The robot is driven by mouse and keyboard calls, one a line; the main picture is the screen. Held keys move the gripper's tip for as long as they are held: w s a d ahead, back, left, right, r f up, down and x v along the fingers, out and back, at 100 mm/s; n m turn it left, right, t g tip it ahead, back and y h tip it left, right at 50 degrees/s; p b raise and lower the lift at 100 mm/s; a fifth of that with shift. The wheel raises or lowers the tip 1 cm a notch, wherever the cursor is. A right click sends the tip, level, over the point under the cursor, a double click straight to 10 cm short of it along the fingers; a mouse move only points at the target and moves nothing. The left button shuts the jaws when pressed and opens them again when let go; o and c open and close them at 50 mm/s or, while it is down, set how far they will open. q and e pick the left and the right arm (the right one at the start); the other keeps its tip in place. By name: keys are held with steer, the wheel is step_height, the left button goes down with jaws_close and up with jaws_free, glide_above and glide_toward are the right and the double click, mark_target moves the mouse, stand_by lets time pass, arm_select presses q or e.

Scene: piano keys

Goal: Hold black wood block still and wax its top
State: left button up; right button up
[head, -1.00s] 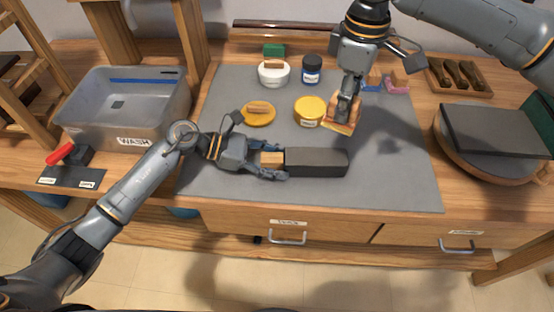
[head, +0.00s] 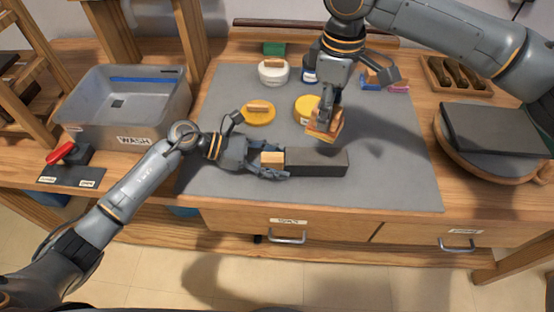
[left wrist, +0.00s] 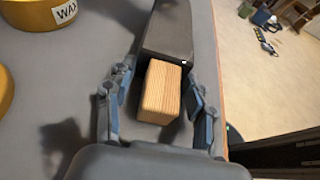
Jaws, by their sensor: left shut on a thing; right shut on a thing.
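The black wood block (head: 317,163) lies on the grey mat, long side left to right, with a pale wood end piece (head: 272,158) at its left. My left gripper (head: 270,162) is shut on this pale end; in the left wrist view its fingers (left wrist: 158,108) stand on both sides of the pale piece (left wrist: 163,90), with the dark block (left wrist: 168,35) beyond. My right gripper (head: 325,108) is shut on a wooden-backed pad (head: 324,128), which appears raised just beyond the block's far edge. The yellow wax tin (head: 303,107) stands behind it, partly hidden.
A yellow round pad (head: 258,114) with a wooden grip and a white round one (head: 273,72) stand behind. A dark blue jar (head: 309,75) is partly hidden. The wash tub (head: 125,108) is left; a round board with a dark slab (head: 492,130) is right. Mat right of the block is clear.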

glide_above(300, 156)
steer(key=shift+f, duration=2.15)
steer(key=shift+a, duration=0.15)
steer(key=shift+f, duration=0.1)
steer(key=shift+f, duration=1.8)
steer(key=shift+f, duration=0.6)
steer(key=shift+d, duration=0.2)
